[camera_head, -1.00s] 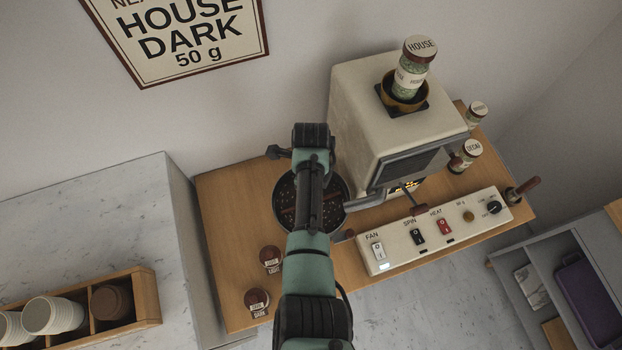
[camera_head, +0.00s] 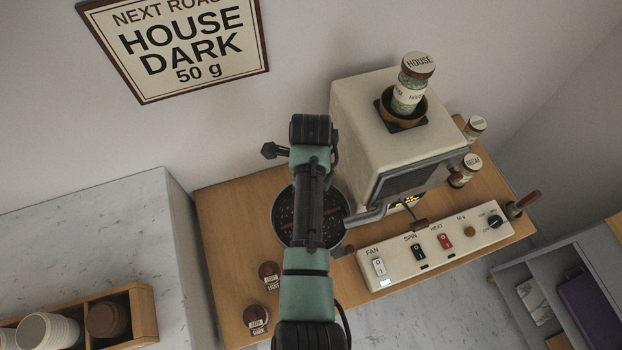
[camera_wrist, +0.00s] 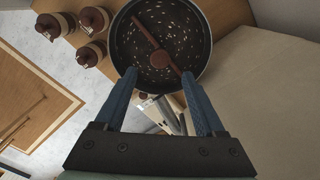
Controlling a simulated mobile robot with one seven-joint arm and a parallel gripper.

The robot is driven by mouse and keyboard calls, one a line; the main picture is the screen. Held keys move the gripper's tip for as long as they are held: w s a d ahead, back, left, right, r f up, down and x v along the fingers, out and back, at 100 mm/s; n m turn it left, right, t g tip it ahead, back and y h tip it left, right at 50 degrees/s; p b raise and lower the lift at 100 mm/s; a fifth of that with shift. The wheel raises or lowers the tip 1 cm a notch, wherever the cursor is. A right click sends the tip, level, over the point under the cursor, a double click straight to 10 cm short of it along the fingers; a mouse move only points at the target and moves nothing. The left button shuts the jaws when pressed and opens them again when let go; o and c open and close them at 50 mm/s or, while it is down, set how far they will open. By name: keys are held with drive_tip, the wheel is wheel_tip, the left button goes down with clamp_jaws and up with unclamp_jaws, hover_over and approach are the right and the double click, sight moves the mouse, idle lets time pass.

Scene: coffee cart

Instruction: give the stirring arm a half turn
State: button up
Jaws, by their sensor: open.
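The stirring arm is a dark red-brown bar with a round hub (camera_wrist: 160,60), lying across a black round pan (camera_wrist: 204,62) with dark beans and pale flecks. In the head view the bar (camera_head: 287,218) shows partly in the pan (camera_head: 278,238), the rest hidden behind my arm. My gripper (camera_wrist: 157,74) is open, its two blue fingers apart at the pan's near edge, one on each side of the hub in the picture. In the head view my arm hides the gripper.
A cream roaster (camera_head: 365,125) stands right of the pan, with a switch panel (camera_head: 400,268) in front. Lidded jars (camera_head: 268,272) stand at the wooden top's left front, and more (camera_head: 467,168) at the right. A wooden cup rack (camera_head: 140,310) is at lower left.

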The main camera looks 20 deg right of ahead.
wheel_tip(320, 180, up, 6)
drive_tip(key=shift+r+b, duration=0.25)
drive_tip(key=shift+b, duration=0.2)
idle(0.3)
